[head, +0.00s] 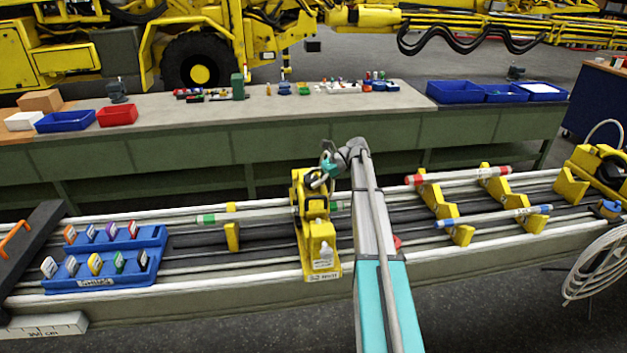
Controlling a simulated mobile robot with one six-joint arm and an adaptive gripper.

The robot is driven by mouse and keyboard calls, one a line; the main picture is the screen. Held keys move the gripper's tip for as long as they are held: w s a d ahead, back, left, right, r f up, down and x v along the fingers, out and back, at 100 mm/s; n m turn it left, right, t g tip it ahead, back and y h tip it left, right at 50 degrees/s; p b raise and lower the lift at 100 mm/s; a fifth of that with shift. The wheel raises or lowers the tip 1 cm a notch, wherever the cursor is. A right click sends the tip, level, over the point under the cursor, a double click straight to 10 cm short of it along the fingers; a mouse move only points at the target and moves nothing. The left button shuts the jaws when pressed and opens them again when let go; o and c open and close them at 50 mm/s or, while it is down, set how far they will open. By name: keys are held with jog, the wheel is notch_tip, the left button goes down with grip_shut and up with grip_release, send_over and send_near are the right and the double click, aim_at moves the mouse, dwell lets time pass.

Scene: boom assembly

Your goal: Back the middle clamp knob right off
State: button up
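A yellow clamp stand (321,250) stands across the rails near the middle of the bench, with a white label low on its front. A pale rod with a green band (206,219) runs into it from the left, and a second green band shows just right of it. My gripper (318,181) is at the top of the stand, reached over from the right by my arm. The clamp's knob cannot be made out; my gripper and wrist cover that area. The fingers are too small and overlapped to tell whether they are open or touching anything.
Blue racks (100,268) with coloured tags sit at the left. A red-banded rod (458,176) and a blue-banded rod (492,216) rest on yellow supports at the right. A hose coil (597,268) hangs at the far right. A long workbench (230,140) stands behind.

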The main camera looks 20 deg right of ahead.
jog(key=o, duration=0.3)
jog(key=shift+s, duration=0.1)
jog(key=shift+r, duration=0.15)
